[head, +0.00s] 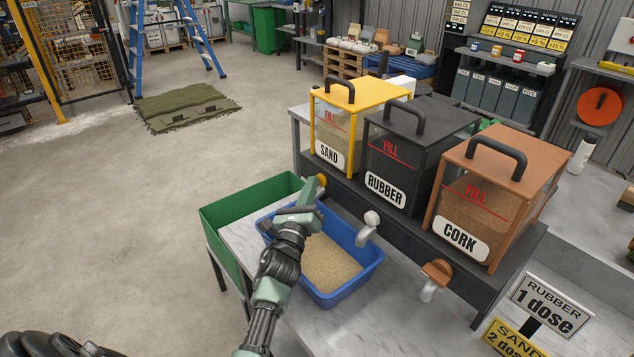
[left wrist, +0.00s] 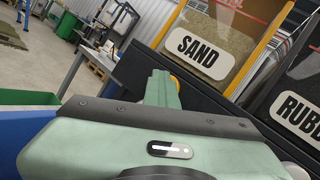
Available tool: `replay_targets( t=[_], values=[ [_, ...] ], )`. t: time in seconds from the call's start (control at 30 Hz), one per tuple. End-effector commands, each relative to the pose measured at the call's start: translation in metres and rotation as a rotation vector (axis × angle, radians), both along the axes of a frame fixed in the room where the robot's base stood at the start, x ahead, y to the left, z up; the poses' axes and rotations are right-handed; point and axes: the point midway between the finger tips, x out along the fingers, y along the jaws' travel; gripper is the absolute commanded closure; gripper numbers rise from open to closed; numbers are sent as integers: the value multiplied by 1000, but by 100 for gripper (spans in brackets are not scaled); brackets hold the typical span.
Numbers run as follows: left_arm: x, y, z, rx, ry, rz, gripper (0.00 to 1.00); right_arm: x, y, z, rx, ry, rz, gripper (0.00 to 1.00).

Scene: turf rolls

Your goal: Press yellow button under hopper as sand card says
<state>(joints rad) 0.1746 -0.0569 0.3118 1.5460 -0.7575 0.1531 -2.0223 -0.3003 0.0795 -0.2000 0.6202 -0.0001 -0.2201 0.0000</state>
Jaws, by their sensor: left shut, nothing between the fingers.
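The yellow hopper labelled SAND (head: 330,154) stands at the left end of the dark rack; its label also shows in the left wrist view (left wrist: 199,53). A yellow button (head: 321,181) sits below it, partly hidden by my left gripper (head: 310,191). In the left wrist view a sliver of the yellow button (left wrist: 175,82) shows beside the fingertips. The gripper is shut and empty, its tips right at the button; I cannot tell whether they touch. The sand card (head: 512,341) is yellow and reads "SAND 2 dos…", cut off by the picture edge. My right gripper is not in view.
A blue bin (head: 352,291) with tan granules lies under my left arm. A green bin (head: 225,213) stands left of it. Rubber (head: 385,187) and cork (head: 461,234) hoppers stand to the right. A rubber card (head: 552,305) reads "1 dose".

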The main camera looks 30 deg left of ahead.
Motion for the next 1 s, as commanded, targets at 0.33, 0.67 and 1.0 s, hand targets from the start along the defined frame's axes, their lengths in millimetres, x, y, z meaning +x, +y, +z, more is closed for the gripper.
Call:
replay_targets(
  t=[0.33,0.67,1.0],
  values=[
    [-6,1,-4,-1,5,-3,100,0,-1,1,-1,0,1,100],
    [-19,6,-4,0,3,-1,100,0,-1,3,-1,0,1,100],
    [-24,9,-3,1,2,-1,100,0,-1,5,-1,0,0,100]
  ],
)
